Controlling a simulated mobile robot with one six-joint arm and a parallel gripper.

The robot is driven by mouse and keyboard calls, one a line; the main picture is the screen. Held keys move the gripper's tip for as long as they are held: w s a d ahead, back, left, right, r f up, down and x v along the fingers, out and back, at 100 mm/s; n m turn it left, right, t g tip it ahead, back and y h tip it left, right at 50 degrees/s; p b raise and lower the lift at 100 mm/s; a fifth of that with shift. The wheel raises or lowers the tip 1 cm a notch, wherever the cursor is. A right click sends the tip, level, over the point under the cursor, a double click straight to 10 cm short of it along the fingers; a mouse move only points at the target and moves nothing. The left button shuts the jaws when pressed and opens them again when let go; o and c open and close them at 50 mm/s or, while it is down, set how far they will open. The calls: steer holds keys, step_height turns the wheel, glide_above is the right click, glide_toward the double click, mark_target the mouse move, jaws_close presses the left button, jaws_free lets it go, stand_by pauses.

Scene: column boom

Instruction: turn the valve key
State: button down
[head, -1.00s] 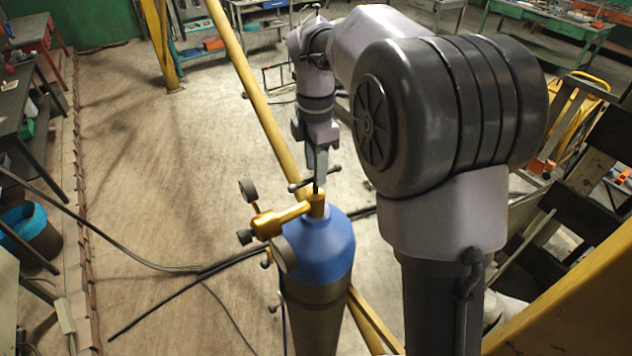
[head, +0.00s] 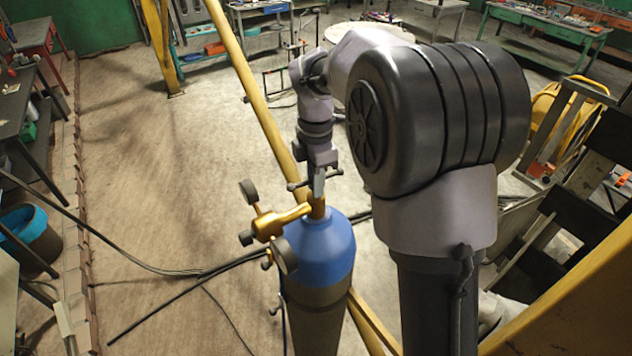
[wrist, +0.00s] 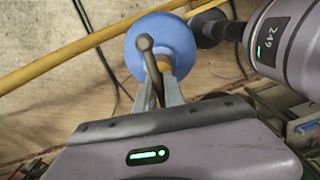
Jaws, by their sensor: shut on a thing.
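The valve key is a dark crossbar with ball ends, and its left end (head: 297,185) shows beside my gripper in the head view. It sits above the brass valve (head: 317,207) on top of the blue-shouldered gas cylinder (head: 330,245). My gripper (head: 318,190) points down at the valve and is shut on the key. In the wrist view the key's bar (wrist: 147,60) runs between the two fingers (wrist: 160,92), with a ball end beyond them. The blue shoulder (wrist: 185,45) lies below. The key's stem is mostly hidden by the fingers.
A brass regulator (head: 283,221) with round gauges (head: 249,191) sticks out left of the valve. A yellow pole (head: 243,75) stands close behind. Black hoses (head: 180,268) cross the floor. A dark wooden pallet (head: 590,180) stands at the right. Floor at the left is open.

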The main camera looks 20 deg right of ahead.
steer(key=shift+m, duration=0.4)
steer(key=m, duration=0.3)
steer(key=shift+m+p, duration=0.4)
steer(key=m, duration=0.4)
steer(key=shift+m, duration=0.3)
steer(key=m, duration=0.4)
steer(key=shift+m+b, duration=0.5)
steer(key=shift+m, duration=1.9)
steer(key=c, duration=1.5)
jaws_free()
steer(key=shift+o, duration=0.2)
